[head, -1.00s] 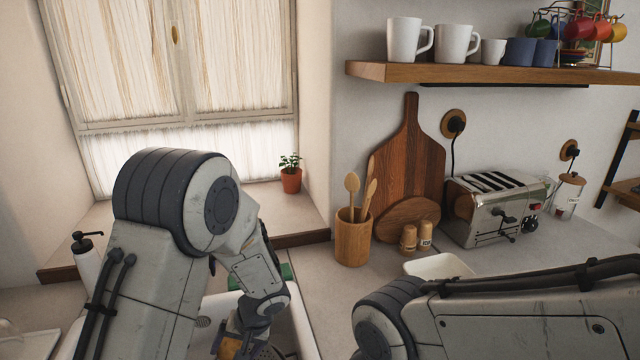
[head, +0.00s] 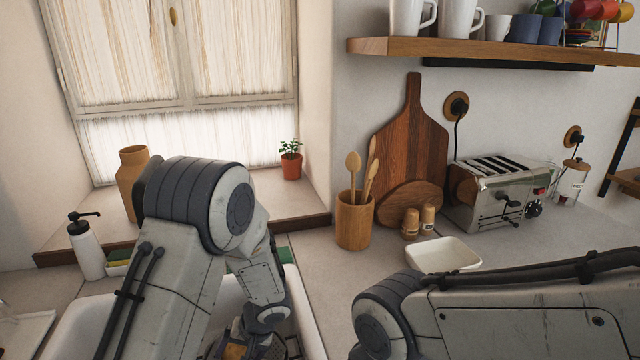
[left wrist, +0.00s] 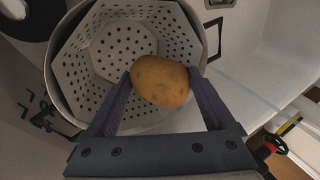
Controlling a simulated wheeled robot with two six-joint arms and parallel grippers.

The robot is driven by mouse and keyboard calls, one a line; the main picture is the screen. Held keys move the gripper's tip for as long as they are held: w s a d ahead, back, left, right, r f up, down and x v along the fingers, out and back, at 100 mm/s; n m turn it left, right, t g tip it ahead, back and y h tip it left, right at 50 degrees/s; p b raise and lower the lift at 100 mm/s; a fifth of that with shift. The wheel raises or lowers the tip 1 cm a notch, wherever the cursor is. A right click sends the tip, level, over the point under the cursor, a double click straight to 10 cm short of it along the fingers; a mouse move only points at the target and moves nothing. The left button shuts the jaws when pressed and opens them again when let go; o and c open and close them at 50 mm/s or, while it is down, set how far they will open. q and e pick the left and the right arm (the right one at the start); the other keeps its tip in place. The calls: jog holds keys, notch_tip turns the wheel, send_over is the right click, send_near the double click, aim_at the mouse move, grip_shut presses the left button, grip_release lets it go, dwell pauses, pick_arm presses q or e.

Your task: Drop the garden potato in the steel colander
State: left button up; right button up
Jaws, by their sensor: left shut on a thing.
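In the left wrist view, my left gripper (left wrist: 160,88) is shut on the garden potato (left wrist: 161,82), a smooth brown-yellow oval held between the two fingertips. The steel colander (left wrist: 90,72), a round perforated metal bowl, lies beyond the potato, which overlaps its right side in the picture. I cannot tell the height of the potato above the colander. In the head view my left arm reaches down into the sink area, and the potato cannot be made out there. My right gripper is out of view; only its arm shows at the lower right.
A white sink (head: 78,312) surrounds my left arm. A soap bottle (head: 86,248) and an orange vase (head: 130,180) stand behind it. To the right are a wooden utensil pot (head: 354,222), a white dish (head: 443,256) and a toaster (head: 490,205).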

pick_arm(q)
jog(key=o, duration=1.2)
jog(key=shift+c, duration=0.2)
jog(key=v, duration=1)
jog(key=shift+r, duration=0.25)
jog(key=shift+d, duration=0.15)
jog(key=s+d+r+m+h, duration=0.3)
jog(key=s+d+r+m, duration=0.1)
jog(key=s, duration=0.7)
jog(key=s+d+r+m+g+h, duration=0.1)
jog(key=s+d+r+m+h, duration=0.2)
jog(key=s, duration=0.8)
notch_tip(320, 180, up, 2)
jog(key=shift+s+d+r+m, duration=0.2)
jog(key=shift+d+m, duration=0.3)
jog(key=shift+d, duration=0.5)
